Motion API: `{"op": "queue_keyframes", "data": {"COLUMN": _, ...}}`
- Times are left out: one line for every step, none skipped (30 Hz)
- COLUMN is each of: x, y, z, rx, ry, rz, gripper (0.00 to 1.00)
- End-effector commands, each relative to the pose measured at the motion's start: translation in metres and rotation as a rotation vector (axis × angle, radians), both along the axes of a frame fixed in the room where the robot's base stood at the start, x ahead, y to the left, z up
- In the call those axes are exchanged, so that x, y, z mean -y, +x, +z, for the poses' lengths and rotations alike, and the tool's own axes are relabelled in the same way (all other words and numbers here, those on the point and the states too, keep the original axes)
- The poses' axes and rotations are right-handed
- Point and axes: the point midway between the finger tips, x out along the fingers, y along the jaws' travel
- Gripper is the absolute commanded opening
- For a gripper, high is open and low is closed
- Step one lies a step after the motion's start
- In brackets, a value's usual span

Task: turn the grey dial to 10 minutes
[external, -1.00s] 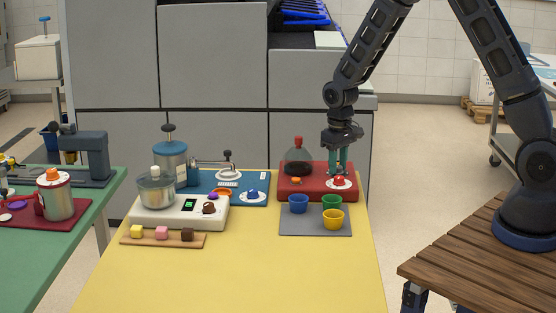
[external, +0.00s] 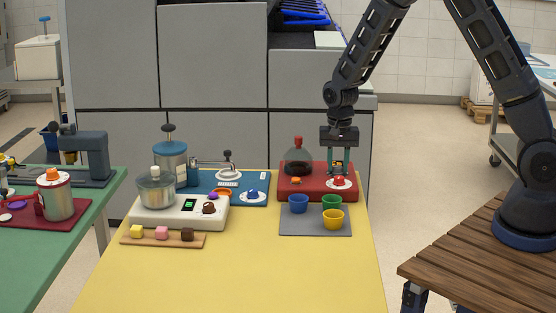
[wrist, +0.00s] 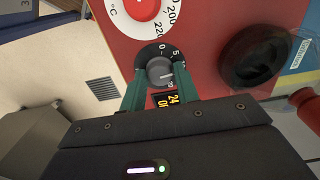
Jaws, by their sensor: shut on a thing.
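The grey dial (wrist: 158,70) sits on a black scale plate on the red unit (wrist: 115,50). The scale shows 0 and 5; farther marks are partly covered by a finger. A pale pointer line on the dial points to the right in the wrist view, past the 5; its exact reading is unclear. My gripper (wrist: 160,82) is shut on the dial, a teal finger on either side.
A red temperature dial (external: 339,181) on a white scale is close in front of my gripper. Blue (external: 298,204), green (external: 331,202) and yellow cups (external: 333,220) stand on a grey mat (external: 290,228).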

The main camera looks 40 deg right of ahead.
Motion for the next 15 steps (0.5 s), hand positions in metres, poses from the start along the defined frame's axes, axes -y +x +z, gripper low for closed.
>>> {"op": "queue_keyframes", "data": {"x": -0.0001, "y": 0.0001, "z": 0.0001, "rx": 0.001, "ry": -0.001, "rz": -0.017, "gripper": 0.08}}
{"op": "queue_keyframes", "data": {"x": -0.0002, "y": 0.0002, "z": 0.0001, "rx": 0.001, "ry": -0.001, "rz": -0.028, "gripper": 0.08}}
{"op": "queue_keyframes", "data": {"x": -0.0003, "y": 0.0001, "z": 0.0001, "rx": 0.000, "ry": 0.000, "rz": -0.040, "gripper": 0.08}}
{"op": "queue_keyframes", "data": {"x": -0.0004, "y": 0.0002, "z": 0.0001, "rx": 0.001, "ry": 0.001, "rz": -0.048, "gripper": 0.08}}
{"op": "queue_keyframes", "data": {"x": -0.0004, "y": 0.0001, "z": 0.0001, "rx": 0.001, "ry": 0.001, "rz": -0.055, "gripper": 0.08}}
{"op": "queue_keyframes", "data": {"x": -0.0004, "y": 0.0001, "z": 0.0001, "rx": 0.001, "ry": 0.001, "rz": -0.064, "gripper": 0.08}}
{"op": "queue_keyframes", "data": {"x": -0.0004, "y": 0.0002, "z": 0.0001, "rx": 0.001, "ry": 0.001, "rz": -0.069, "gripper": 0.08}}
{"op": "queue_keyframes", "data": {"x": -0.0004, "y": 0.0002, "z": 0.0001, "rx": 0.001, "ry": 0.001, "rz": -0.073, "gripper": 0.08}}
{"op": "queue_keyframes", "data": {"x": -0.0003, "y": 0.0001, "z": 0.0001, "rx": 0.001, "ry": 0.001, "rz": -0.077, "gripper": 0.08}}
{"op": "queue_keyframes", "data": {"x": -0.0002, "y": 0.0002, "z": 0.0001, "rx": 0.001, "ry": 0.001, "rz": -0.079, "gripper": 0.08}}
{"op": "queue_keyframes", "data": {"x": -0.0002, "y": 0.0002, "z": 0.0001, "rx": 0.001, "ry": 0.001, "rz": -0.081, "gripper": 0.08}}
{"op": "queue_keyframes", "data": {"x": -0.0002, "y": 0.0002, "z": 0.0001, "rx": 0.001, "ry": 0.001, "rz": -0.082, "gripper": 0.08}}
{"op": "queue_keyframes", "data": {"x": -0.0002, "y": 0.0002, "z": 0.0001, "rx": 0.001, "ry": 0.001, "rz": -0.083, "gripper": 0.08}}
{"op": "queue_keyframes", "data": {"x": -0.0002, "y": 0.0002, "z": 0.0001, "rx": 0.001, "ry": 0.001, "rz": -0.084, "gripper": 0.08}}
{"op": "queue_keyframes", "data": {"x": -0.0002, "y": 0.0002, "z": 0.0001, "rx": 0.001, "ry": 0.001, "rz": -0.084, "gripper": 0.08}}
